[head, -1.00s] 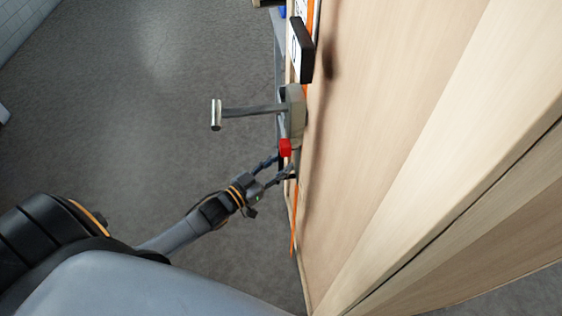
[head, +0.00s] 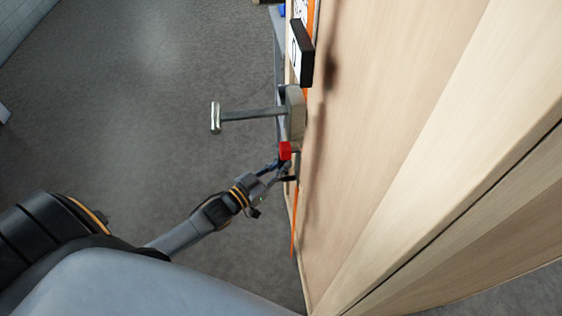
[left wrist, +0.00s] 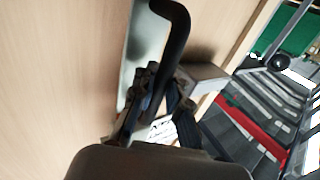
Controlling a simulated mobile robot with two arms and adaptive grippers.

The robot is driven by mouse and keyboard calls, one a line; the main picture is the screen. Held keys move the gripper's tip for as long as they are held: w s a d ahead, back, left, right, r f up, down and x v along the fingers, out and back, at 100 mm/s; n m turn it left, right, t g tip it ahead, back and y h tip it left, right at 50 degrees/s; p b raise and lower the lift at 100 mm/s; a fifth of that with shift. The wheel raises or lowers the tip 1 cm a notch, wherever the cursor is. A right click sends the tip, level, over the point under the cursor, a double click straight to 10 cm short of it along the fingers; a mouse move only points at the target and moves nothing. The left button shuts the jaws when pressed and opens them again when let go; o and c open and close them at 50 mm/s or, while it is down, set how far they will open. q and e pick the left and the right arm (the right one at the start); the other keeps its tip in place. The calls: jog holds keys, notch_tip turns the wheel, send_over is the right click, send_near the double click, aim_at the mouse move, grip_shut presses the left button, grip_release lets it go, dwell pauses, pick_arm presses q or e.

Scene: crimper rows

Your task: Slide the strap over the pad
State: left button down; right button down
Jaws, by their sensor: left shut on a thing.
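My left gripper (head: 280,172) is at the edge of the wooden panel, just below a red block (head: 285,151). In the left wrist view, its fingers (left wrist: 158,105) are shut on a black bent bar (left wrist: 180,40), which runs down between them in front of a pale metal plate (left wrist: 138,45). An orange strip (head: 293,225), perhaps the strap, runs along the panel edge below the gripper. A grey device (head: 295,110) with a T-shaped lever (head: 250,113) stands above the red block. I cannot tell which part is the pad. My right gripper is not in view.
The wooden panel (head: 400,120) fills the right side. A black-edged sign (head: 302,52) stands out above the grey device. Grey floor (head: 150,120) lies open at left. In the left wrist view, a rack with grey and red rows (left wrist: 250,125) is at right.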

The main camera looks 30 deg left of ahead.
pick_arm(q)
jog(key=s+d+p, duration=0.3)
jog(key=s+d, duration=0.4)
jog(key=s, duration=0.3)
jog(key=shift+d+f, duration=0.2)
jog(key=c, duration=1.3)
grip_release()
jog(key=shift+s+r, duration=0.1)
jog(key=shift+s, duration=0.1)
jog(key=shift+c, duration=0.2)
jog(key=shift+r, duration=0.1)
